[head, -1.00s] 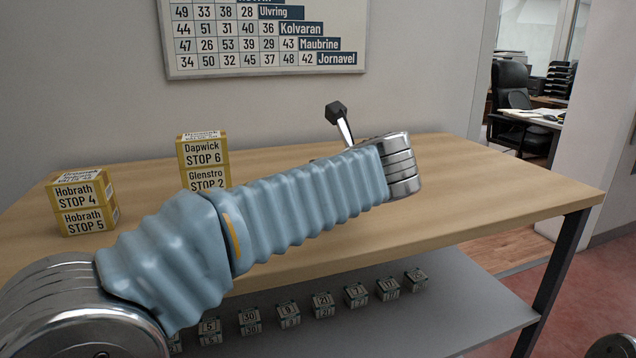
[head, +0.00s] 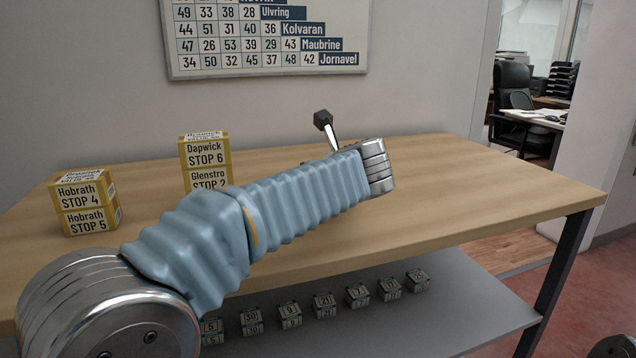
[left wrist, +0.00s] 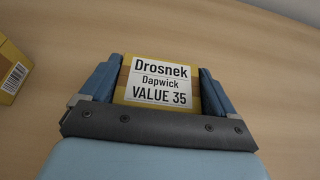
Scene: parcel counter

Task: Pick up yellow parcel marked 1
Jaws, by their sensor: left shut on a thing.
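In the left wrist view, my left gripper (left wrist: 160,85) is shut on a yellow parcel (left wrist: 160,60). A blue finger lies on each side of it. Its white label reads Drosnek, Dapwick, VALUE 35; no stop number shows on the face in view. In the head view, my arm crosses in front of the counter and hides this gripper and the held parcel. Other yellow parcels stand in two stacks: Hobrath STOP 4 (head: 81,194) on Hobrath STOP 5 (head: 90,221), and Dapwick STOP 6 (head: 205,155) on Glenstro STOP 2 (head: 208,180). My right gripper is out of view.
The wooden counter (head: 480,190) is clear on its right side. Part of another yellow parcel (left wrist: 13,70) shows at the left edge of the wrist view. A grey lower shelf (head: 460,315) holds several small numbered boxes (head: 357,295). A number chart (head: 265,40) hangs on the wall.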

